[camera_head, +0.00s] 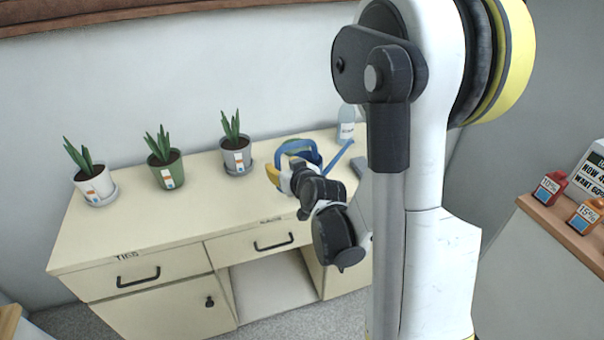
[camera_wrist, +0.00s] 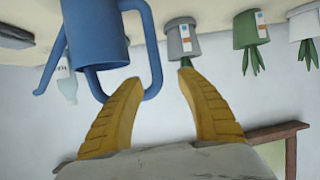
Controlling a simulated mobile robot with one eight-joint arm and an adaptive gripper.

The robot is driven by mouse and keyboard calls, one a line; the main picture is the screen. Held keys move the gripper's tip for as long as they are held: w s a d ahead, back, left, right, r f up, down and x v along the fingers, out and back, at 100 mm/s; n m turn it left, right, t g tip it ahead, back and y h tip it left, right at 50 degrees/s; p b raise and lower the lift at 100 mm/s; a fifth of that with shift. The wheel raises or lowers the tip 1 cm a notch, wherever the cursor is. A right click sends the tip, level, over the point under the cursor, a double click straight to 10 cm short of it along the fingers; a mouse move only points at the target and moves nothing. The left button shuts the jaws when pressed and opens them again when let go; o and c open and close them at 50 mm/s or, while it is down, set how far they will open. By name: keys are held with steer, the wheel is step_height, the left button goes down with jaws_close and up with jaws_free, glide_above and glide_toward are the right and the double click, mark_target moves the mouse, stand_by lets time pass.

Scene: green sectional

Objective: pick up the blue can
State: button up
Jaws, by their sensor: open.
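The blue can (camera_wrist: 95,35) is a watering can with a spout and a looped handle. It stands on the cream desk (camera_head: 130,222), partly hidden behind my gripper in the head view, where its blue top (camera_head: 298,146) shows. My gripper (camera_wrist: 158,82) is open, with two yellow ribbed fingers. In the inverted wrist view, the handle's outer bar appears between the fingertips, and the left finger overlaps the loop's lower part. I cannot tell whether they touch. In the head view my gripper (camera_head: 278,177) is at the can's near side.
Three potted plants stand left of the can: a grey pot (camera_head: 236,158), a green pot (camera_head: 166,172) and a white pot (camera_head: 95,186). A clear bottle (camera_head: 346,128) stands behind the can. A wooden-topped counter (camera_head: 565,232) with small bottles is at the right. The desk front is clear.

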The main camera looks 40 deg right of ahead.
mark_target(279, 161)
steer(key=x, duration=0.2)
steer(key=b+x, duration=0.1)
steer(key=x, duration=0.1)
steer(key=b+x, duration=0.1)
steer(key=x, duration=0.1)
steer(key=shift+w+d+f, duration=0.15)
steer(key=shift+d+f, duration=0.05)
steer(key=shift+d, duration=0.1)
jaws_close()
steer(key=shift+r, duration=0.1)
